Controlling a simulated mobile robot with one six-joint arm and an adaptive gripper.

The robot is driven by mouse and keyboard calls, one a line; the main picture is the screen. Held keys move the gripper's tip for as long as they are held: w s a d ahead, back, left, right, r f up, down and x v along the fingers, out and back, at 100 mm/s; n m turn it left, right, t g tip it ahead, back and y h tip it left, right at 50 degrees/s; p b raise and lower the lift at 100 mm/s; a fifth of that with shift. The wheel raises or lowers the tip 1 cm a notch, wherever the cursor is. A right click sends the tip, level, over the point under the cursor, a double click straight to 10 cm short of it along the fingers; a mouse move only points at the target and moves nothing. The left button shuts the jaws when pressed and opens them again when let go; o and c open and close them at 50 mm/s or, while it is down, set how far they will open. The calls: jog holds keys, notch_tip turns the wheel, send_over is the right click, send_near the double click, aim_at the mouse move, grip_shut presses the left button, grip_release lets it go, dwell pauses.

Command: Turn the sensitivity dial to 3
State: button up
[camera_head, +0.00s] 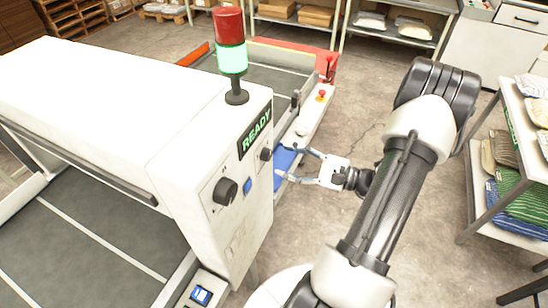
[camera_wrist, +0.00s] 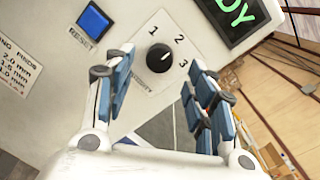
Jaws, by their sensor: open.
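The sensitivity dial (camera_wrist: 160,58) is a round black knob on a white plate marked 1, 2 and 3 in the wrist view. Its small pale mark appears to point up and right, roughly toward the 2. In the head view the dial (camera_head: 266,154) sits on the white machine's panel below the READY display. My gripper (camera_head: 293,163) is open and empty, facing the panel a short way off the dial. In the wrist view its blue-padded fingers (camera_wrist: 160,82) stand apart, left and right below the dial, and do not touch it.
A blue RESET button (camera_wrist: 93,20) is beside the dial. A larger black knob (camera_head: 225,190) sits farther left on the same panel. The READY display (camera_head: 255,133) is above. A signal tower (camera_head: 231,58) stands on top. A shelf with folded cloths (camera_head: 507,195) stands at right.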

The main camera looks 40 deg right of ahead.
aim_at(270, 155)
jog(key=shift+x, duration=2.35)
jog(key=c, duration=1.1)
